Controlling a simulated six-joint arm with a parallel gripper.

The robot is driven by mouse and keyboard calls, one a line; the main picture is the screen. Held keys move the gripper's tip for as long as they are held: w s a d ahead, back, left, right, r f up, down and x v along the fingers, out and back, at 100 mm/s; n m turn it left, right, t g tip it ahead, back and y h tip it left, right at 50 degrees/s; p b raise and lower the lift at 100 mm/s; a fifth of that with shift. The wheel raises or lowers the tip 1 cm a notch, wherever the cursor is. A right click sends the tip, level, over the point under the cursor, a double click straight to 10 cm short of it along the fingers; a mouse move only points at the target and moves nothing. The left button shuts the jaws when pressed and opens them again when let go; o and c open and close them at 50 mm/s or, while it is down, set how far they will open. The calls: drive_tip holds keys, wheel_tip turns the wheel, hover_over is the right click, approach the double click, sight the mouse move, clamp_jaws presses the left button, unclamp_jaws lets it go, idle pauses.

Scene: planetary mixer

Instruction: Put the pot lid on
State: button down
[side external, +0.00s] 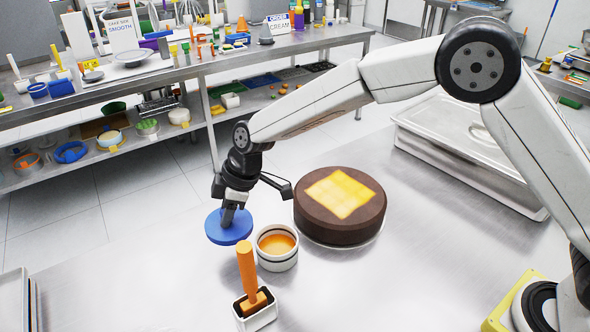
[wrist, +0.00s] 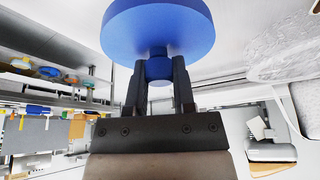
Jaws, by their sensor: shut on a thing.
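The pot lid is a round blue disc (side external: 228,228) with a knob; it also shows at the top of the wrist view (wrist: 160,28). My gripper (side external: 231,212) is shut on the lid's knob, and both fingers show around the knob in the wrist view (wrist: 160,68). The lid looks about level and sits left of the pot in the side view. The pot (side external: 277,261) is a small white round one with dark bands. It stands uncovered on the steel table, with orange contents (side external: 276,243) showing. The lid's exact height above the table is hard to tell.
A dark brown cake (side external: 340,222) with a yellow square on top stands right of the pot. An orange-handled tool (side external: 246,268) stands upright in a white holder (side external: 257,317) in front. A lidded steel pan (side external: 470,150) lies at the back right. Table left of the lid is clear.

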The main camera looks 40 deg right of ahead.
drive_tip(key=s+d+r, duration=0.4)
drive_tip(key=s+r, duration=0.1)
drive_tip(key=s, duration=0.4)
drive_tip(key=shift+d, duration=0.15)
drive_tip(key=shift+r, duration=0.1)
idle(0.4)
drive_tip(key=w+d, duration=0.1)
drive_tip(key=d+f, duration=0.1)
drive_tip(key=w+d, duration=0.1)
drive_tip(key=shift+w+f, duration=0.25)
drive_tip(key=shift+w, duration=0.05)
drive_tip(key=shift+f, duration=0.25)
drive_tip(key=shift+f, duration=2.25)
drive_tip(key=shift+f, duration=1.05)
idle(0.6)
